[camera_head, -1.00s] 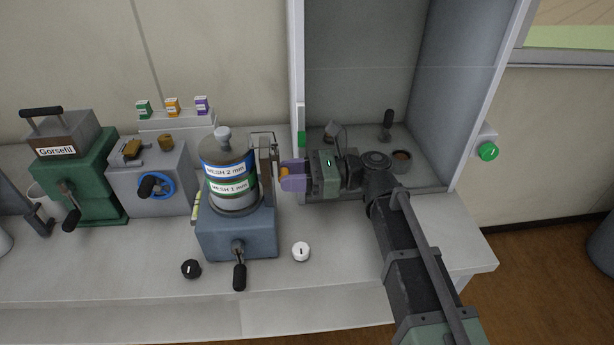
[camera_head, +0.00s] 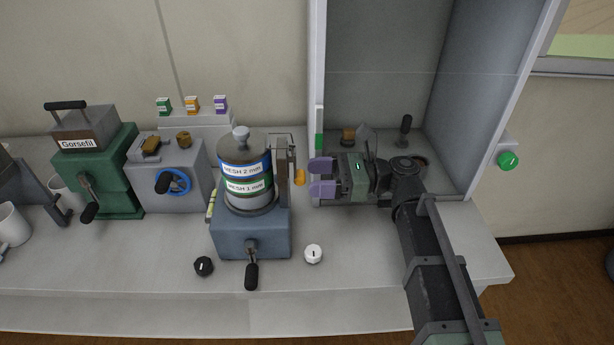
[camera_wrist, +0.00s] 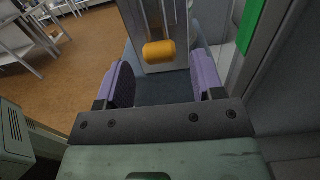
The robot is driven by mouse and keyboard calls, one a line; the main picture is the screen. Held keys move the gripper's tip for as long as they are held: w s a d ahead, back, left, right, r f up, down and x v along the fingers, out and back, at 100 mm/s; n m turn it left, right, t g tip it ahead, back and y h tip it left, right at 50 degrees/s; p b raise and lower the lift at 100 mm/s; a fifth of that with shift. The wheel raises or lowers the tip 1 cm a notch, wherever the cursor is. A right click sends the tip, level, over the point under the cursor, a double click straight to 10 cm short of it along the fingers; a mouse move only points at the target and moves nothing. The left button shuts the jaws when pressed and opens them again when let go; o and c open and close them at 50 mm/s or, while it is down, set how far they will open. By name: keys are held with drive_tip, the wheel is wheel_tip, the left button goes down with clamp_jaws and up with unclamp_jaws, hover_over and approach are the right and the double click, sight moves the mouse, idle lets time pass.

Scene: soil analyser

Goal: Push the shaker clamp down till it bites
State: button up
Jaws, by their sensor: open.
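The shaker (camera_head: 252,232) is a blue-grey base carrying a sieve stack (camera_head: 246,185) labelled MESH 2 mm and MESH 1 mm, topped by a knobbed lid. Its clamp (camera_head: 283,160) stands upright at the stack's right side, with a short orange handle (camera_head: 299,177) pointing right. I cannot tell whether the clamp bites. My gripper (camera_head: 314,177) is open and empty, its purple fingers just right of the handle and apart from it. In the wrist view the orange handle (camera_wrist: 159,51) lies ahead, centred between the spread fingers (camera_wrist: 162,70).
A fume hood (camera_head: 318,70) with an upright edge stands close behind my gripper. A grey machine with a blue wheel (camera_head: 172,182) stands left.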

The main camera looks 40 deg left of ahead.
drive_tip(key=v, duration=0.8)
drive_tip(key=shift+w+d, duration=0.1)
drive_tip(key=shift+d, duration=0.05)
drive_tip(key=w+d+f+n+t+h+p, duration=0.1)
drive_tip(key=d+f+t+h, duration=0.1)
drive_tip(key=d, duration=0.4)
drive_tip(key=w+d+f+n+t+h+p, duration=0.1)
drive_tip(key=d+f+t+p, duration=0.1)
drive_tip(key=d, duration=0.5)
drive_tip(key=w+d+f+n+t+h+p, duration=0.1)
drive_tip(key=d+f+n+t+h+p, duration=0.1)
drive_tip(key=d, duration=0.5)
drive_tip(key=shift+w+f+t+h, duration=0.15)
drive_tip(key=shift+f+t, duration=0.15)
drive_tip(key=shift+t, duration=0.4)
drive_tip(key=shift+f+t+h, duration=0.15)
drive_tip(key=shift+f+t, duration=0.2)
drive_tip(key=shift+t, duration=0.35)
drive_tip(key=s+d+f+n+t+h+p, duration=0.1)
drive_tip(key=d+n+h, duration=0.2)
drive_tip(key=d, duration=0.8)
drive_tip(key=d+f+n+t+h+p, duration=0.1)
drive_tip(key=d+h, duration=0.4)
drive_tip(key=d, duration=0.6)
drive_tip(key=shift+s+d+n+t+p, duration=0.4)
drive_tip(key=shift+n+t, duration=0.2)
drive_tip(key=shift+n, duration=0.3)
drive_tip(key=shift+f, duration=0.1)
